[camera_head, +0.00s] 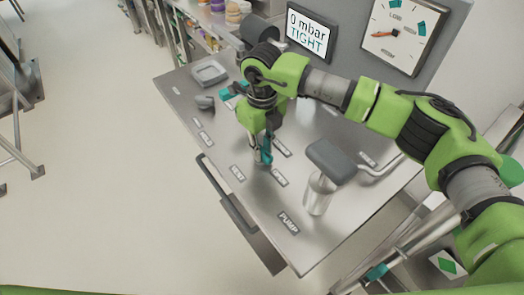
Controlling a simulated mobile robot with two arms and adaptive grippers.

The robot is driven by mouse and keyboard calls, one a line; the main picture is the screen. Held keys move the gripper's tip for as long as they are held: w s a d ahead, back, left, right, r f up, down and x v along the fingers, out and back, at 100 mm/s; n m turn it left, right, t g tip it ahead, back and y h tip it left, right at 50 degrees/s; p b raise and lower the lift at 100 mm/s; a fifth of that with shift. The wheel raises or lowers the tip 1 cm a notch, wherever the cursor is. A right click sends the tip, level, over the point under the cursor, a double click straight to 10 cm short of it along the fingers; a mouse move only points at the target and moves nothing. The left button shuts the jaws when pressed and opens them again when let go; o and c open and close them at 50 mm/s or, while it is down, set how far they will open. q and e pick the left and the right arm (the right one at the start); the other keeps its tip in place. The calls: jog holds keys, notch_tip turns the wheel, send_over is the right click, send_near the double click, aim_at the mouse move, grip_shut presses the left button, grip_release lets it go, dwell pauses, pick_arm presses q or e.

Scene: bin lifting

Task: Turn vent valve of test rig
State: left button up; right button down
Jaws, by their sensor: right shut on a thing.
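The test rig's metal bench top (330,235) fills the middle of the head view, with small labels on it. My right gripper (261,150) reaches down from above and is shut on the vent valve, which has a teal handle (266,152). The gripper and wrist hide much of the valve, so its exact angle is hard to tell. A display (310,33) on the back panel reads "0 mbar TIGHT". A dial gauge (402,32) with an orange needle is to its right. My left gripper is out of view.
A pump with a grey head and clear cylinder (319,194) stands right of the gripper, by the PUMP label. A grey tray (209,73), a second teal part (229,92) and a grey knob (205,102) lie farther back. A rail (220,190) runs along the bench's left edge.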

aim_at(263, 150)
jog(key=shift+m, duration=0.5)
jog(key=c, duration=1.9)
grip_release()
notch_tip(263, 150, up, 12)
